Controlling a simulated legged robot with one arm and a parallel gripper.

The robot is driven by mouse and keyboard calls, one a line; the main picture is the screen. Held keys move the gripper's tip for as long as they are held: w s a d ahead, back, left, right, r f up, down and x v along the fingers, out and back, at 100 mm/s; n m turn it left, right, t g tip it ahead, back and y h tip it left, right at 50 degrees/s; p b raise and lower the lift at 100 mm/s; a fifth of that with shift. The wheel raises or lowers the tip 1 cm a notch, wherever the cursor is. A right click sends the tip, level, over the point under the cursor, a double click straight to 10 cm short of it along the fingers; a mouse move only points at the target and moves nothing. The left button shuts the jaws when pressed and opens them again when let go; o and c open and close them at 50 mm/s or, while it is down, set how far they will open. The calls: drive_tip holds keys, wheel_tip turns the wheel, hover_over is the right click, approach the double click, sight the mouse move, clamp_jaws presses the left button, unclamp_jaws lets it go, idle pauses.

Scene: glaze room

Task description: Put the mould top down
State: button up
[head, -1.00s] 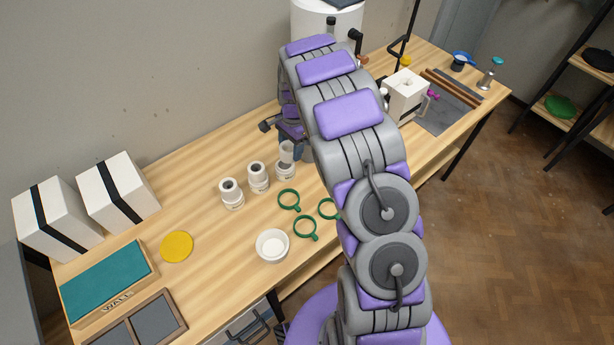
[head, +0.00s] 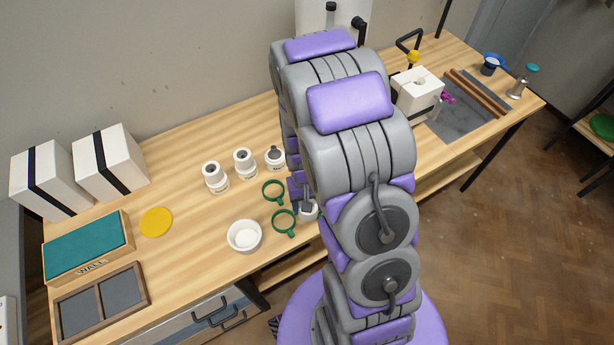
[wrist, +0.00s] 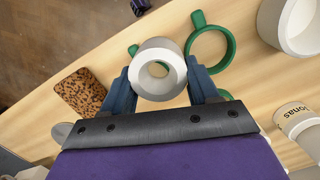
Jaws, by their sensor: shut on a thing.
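My gripper (wrist: 160,85) is shut on the mould top (wrist: 149,55), a white hollow cylinder with a round hole, in the wrist view. In the head view the mould top (head: 309,212) is partly hidden by my arm, near the bench's front edge. A green ring (head: 285,223) and another green ring (head: 273,190) lie to its left. A bit of green (wrist: 133,48) shows beside the mould top, which hides the rest; I cannot tell whether the mould top touches it or the bench.
A brown speckled mat (wrist: 80,94) shows in the wrist view. A white block mould (head: 416,93) stands to the right. Bare bench (head: 190,205) lies around the bowl.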

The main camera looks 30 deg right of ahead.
drive_tip(key=shift+d+f, duration=0.1)
drive_tip(key=shift+d, duration=0.05)
drive_tip(key=w, duration=0.2)
drive_tip(key=w+b, duration=0.1)
drive_tip(key=w+d, duration=0.1)
drive_tip(key=w, duration=0.1)
drive_tip(key=shift+w+f, duration=0.3)
drive_tip(key=w+d, duration=0.2)
drive_tip(key=w+d+b, duration=0.1)
drive_tip(key=w+d, duration=0.1)
drive_tip(key=w, duration=0.1)
drive_tip(key=w+d+f, duration=0.1)
drive_tip(key=w+d, duration=0.1)
drive_tip(key=shift+w+b, duration=0.2)
drive_tip(key=shift+b, duration=0.2)
drive_tip(key=shift+w+a+r, duration=0.1)
drive_tip(key=shift+w, duration=0.15)
drive_tip(key=shift+a, duration=0.45)
drive_tip(key=f, duration=0.1)
drive_tip(key=f+b, duration=0.1)
drive_tip(key=f, duration=0.1)
drive_tip(key=shift+d+f, duration=0.25)
drive_tip(key=shift+f, duration=0.05)
drive_tip(key=shift+d, duration=0.4)
drive_tip(key=o, duration=0.7)
drive_tip(key=shift+a, duration=0.1)
drive_tip(key=o, duration=0.4)
drive_tip(key=shift+a+r, duration=0.1)
drive_tip(key=shift+a, duration=0.3)
